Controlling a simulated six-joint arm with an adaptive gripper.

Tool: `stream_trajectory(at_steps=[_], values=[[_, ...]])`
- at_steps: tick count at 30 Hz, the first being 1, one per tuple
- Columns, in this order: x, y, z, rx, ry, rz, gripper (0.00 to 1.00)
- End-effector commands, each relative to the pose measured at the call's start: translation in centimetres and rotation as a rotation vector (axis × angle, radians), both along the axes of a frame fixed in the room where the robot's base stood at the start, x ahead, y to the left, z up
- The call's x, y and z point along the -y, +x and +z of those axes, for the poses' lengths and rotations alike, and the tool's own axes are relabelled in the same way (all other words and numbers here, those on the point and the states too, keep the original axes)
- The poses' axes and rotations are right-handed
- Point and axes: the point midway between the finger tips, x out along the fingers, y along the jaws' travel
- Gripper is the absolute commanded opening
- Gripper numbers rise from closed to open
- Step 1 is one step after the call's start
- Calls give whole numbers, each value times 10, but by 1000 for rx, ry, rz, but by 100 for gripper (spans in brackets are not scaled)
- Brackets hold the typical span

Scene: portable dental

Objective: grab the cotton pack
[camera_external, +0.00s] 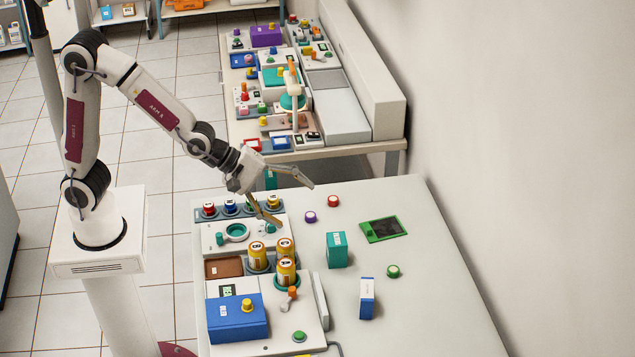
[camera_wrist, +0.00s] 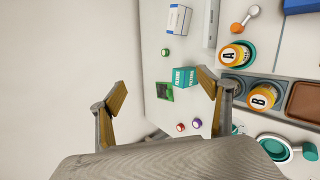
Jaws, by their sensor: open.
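My gripper (camera_external: 294,204) is open and empty above the far end of the near table, its two fingers spread wide. It also shows in the wrist view (camera_wrist: 163,86). A teal box with a white label (camera_external: 337,250) stands upright on the table, farther toward the camera than my gripper. In the wrist view this teal box (camera_wrist: 184,76) appears near the right finger. A white and blue box (camera_external: 367,297) stands nearer the camera; it shows at the top of the wrist view (camera_wrist: 179,18). The labels are too small to tell which box is the cotton pack.
A dental unit (camera_external: 214,268) with orange-capped bottles (camera_external: 286,272) and a blue box (camera_external: 237,318) fills the table's left side. A green-framed device (camera_external: 383,229) and small round caps (camera_external: 393,271) lie on the right. The table's right side (camera_external: 440,300) is clear. A cluttered second table stands behind.

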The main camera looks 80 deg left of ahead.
Motion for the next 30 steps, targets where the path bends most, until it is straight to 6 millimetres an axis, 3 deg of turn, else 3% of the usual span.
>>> stream_trajectory(at_steps=[15,30], values=[[61,55,-64,-15,-456,324,78],[110,78,-135,-28,-904,584,78]])
